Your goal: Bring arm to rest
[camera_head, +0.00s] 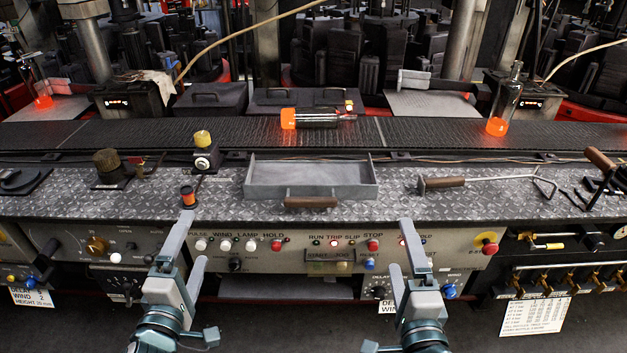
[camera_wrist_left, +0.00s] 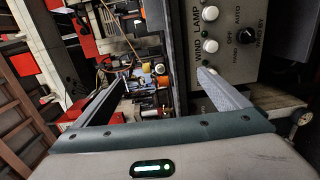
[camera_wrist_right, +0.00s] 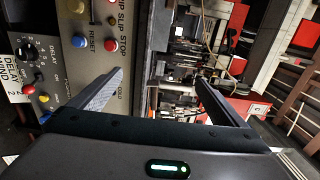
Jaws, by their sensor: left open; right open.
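My right gripper (camera_head: 408,252) is open and empty in front of the same panel, right of the STOP button. Its fingers (camera_wrist_right: 160,95) also stand apart in the right wrist view. Neither gripper appears to hold anything. Whether the fingers touch the panel I cannot tell.
A metal tray (camera_head: 312,176) and a hooked tool (camera_head: 445,183) lie on the tread-plate ledge. Behind it, a conveyor (camera_head: 230,132) carries a lying bottle (camera_head: 318,119) and an upright bottle (camera_head: 507,100), both with glowing orange ends.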

